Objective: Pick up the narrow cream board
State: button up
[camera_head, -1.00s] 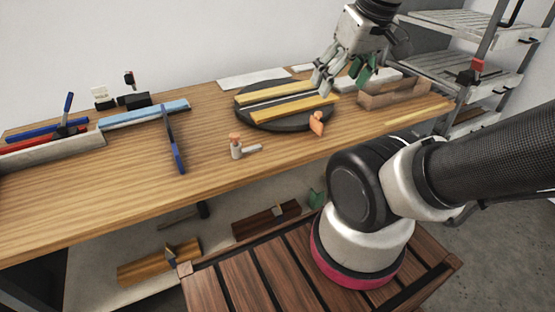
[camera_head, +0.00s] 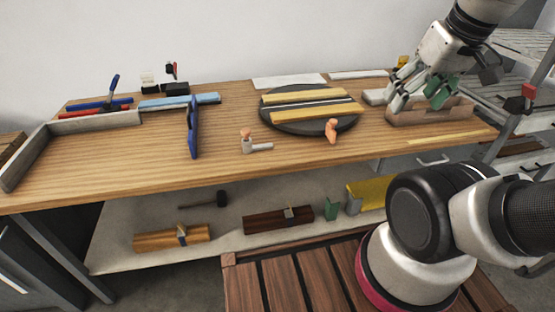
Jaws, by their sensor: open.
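Two pale, whitish-cream boards lie flat at the back of the bench. One is wider (camera_head: 288,81); the narrow cream board (camera_head: 358,75) is to its right. A pale block (camera_head: 376,97) shows just left of my gripper, partly hidden by its fingers. My gripper (camera_head: 416,101) points down over the right part of the bench, in front of and to the right of the narrow board, apart from it. It is open, with nothing visible between its fingers. It partly hides a wooden trough (camera_head: 450,115).
A dark round turntable (camera_head: 282,124) holds yellow boards. An orange-handled clamp (camera_head: 332,130) stands at its front edge. A blue upright tool (camera_head: 193,130) is farther left. A thin wooden strip (camera_head: 445,138) lies near the front right.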

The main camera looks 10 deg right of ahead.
aim_at(323, 94)
jog(key=i+l, duration=0.3)
jog(key=i, duration=0.15)
jog(key=i+l, duration=0.35)
jog(key=i, duration=0.1)
